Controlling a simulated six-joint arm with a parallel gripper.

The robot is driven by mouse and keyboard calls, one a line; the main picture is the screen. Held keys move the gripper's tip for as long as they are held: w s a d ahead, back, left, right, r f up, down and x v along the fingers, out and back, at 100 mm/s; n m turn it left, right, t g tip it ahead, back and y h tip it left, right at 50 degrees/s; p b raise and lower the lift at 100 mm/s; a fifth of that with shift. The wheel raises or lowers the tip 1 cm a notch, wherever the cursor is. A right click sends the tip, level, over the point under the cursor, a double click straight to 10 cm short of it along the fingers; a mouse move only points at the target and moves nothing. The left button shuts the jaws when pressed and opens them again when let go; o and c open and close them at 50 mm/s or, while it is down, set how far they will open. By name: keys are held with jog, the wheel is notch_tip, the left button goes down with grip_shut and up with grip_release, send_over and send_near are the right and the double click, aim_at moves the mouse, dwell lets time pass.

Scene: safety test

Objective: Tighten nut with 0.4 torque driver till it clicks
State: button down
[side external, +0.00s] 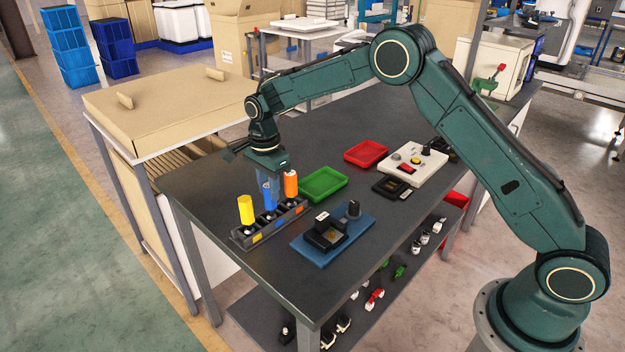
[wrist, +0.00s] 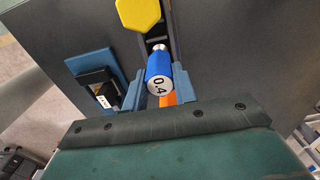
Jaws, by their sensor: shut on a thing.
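The blue torque driver (wrist: 158,68), marked 0.4, sits between the fingers of my gripper (wrist: 159,87) in the wrist view. In the side view my gripper (side external: 269,182) is shut on this blue driver (side external: 270,200), pointing down at the middle place of the black rack (side external: 245,240). The driver's lower end is at the rack; I cannot tell if it is still seated. A yellow driver (side external: 246,210) and an orange driver (side external: 291,184) stand upright on either side. I cannot make out the nut.
A green tray (side external: 323,184) lies behind the rack, with a red tray (side external: 366,153) beyond it. A white panel (side external: 425,168) with buttons and a black flat item (side external: 391,187) lie to the right. The dark table (side external: 215,185) has free room at left.

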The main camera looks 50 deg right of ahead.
jog(key=shift+r, duration=0.15)
jog(key=shift+r, duration=3.15)
jog(key=c, duration=1.8)
grip_release()
grip_shut()
